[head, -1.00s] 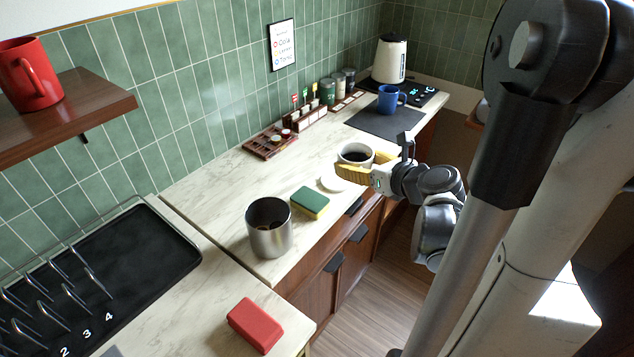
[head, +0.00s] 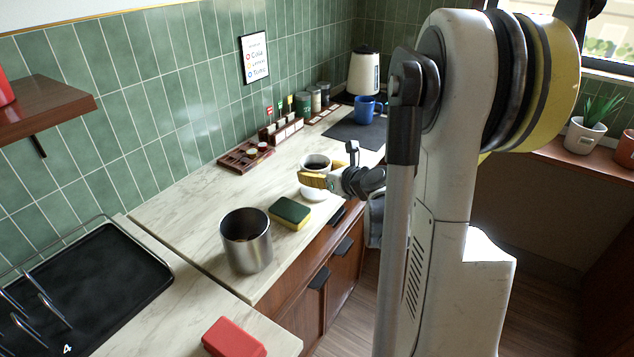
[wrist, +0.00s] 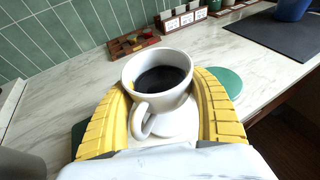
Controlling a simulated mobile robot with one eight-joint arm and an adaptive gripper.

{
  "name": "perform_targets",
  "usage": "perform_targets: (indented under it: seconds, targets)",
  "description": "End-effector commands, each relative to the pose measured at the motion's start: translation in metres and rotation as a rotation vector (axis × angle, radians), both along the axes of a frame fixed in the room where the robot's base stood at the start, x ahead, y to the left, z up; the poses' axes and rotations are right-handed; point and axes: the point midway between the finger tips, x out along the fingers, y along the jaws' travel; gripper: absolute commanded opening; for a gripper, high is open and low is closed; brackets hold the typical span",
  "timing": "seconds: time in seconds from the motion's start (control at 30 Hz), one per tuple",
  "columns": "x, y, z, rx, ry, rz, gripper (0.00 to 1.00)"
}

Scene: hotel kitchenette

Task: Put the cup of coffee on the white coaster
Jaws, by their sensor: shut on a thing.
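The white cup of dark coffee (head: 317,161) is upright between the yellow fingers of my gripper (head: 316,180). The wrist view shows the cup (wrist: 158,82) with both fingers around it and its handle towards the camera; my gripper (wrist: 165,112) is shut on it. The white coaster (head: 313,194) lies on the counter just below the cup and fingers, partly covered by them. In the wrist view the coaster (wrist: 178,124) shows under the cup, partly hidden by it. The cup looks raised above it; the exact gap is unclear.
A green-and-yellow sponge (head: 290,212) and a steel canister (head: 246,240) stand near the coaster. A teal disc (wrist: 226,80) lies beyond the right finger. A wooden tray (head: 245,156), a dark mat (head: 355,132) and a blue mug (head: 367,110) are farther back.

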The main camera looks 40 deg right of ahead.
Motion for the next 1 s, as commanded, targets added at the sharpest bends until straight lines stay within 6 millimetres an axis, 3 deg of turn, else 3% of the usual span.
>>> perform_targets:
  seconds: [0.1,0.5,0.53,0.6,1.0]
  targets:
    - [0.000,0.000,-0.022,0.000,0.000,0.000,0.23]
    - [0.000,0.000,-0.026,0.000,0.000,0.000,0.23]
    - [0.000,0.000,-0.026,0.000,0.000,0.000,0.67]
    - [0.000,0.000,-0.025,0.000,0.000,0.000,0.89]
    - [0.000,0.000,-0.018,0.000,0.000,0.000,0.89]
